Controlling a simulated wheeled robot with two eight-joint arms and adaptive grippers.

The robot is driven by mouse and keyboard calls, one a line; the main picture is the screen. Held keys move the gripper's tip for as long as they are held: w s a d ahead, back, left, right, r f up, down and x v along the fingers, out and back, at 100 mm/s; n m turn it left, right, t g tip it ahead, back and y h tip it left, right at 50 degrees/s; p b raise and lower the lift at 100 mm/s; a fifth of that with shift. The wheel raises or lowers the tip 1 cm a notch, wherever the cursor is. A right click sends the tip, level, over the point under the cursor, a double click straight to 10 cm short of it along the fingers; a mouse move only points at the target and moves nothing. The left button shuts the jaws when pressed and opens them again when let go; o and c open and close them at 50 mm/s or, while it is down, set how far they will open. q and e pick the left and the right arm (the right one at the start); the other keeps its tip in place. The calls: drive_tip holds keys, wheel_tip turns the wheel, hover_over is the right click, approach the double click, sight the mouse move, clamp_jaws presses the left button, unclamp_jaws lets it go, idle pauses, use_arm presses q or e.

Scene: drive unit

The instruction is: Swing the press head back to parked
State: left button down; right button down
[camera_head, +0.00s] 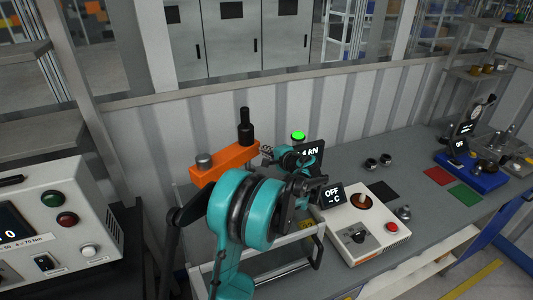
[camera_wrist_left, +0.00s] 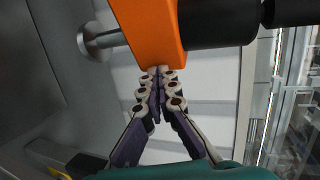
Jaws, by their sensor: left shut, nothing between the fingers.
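The press head is an orange arm (camera_head: 225,164) with a black cylinder (camera_head: 245,128) standing up from it and a metal knob (camera_head: 204,160) at its left end. In the left wrist view the orange arm (camera_wrist_left: 150,25) fills the top, with the black cylinder (camera_wrist_left: 220,22) to its right. My left gripper (camera_head: 267,153) is shut and empty at the right end of the orange arm. In the left wrist view its fingertips (camera_wrist_left: 160,72) are at the arm's lower edge; I cannot tell whether they touch. My teal left arm hides much of the press below the head.
A kN display (camera_head: 308,152) with a green light (camera_head: 298,135) stands just right of the gripper. A white heater-like box (camera_head: 365,225) with an OFF screen sits to the right. A blue fixture (camera_head: 472,172) is at far right. A white control box (camera_head: 55,235) is at left.

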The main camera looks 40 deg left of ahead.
use_arm(q)
drive_tip(key=v, duration=1.2)
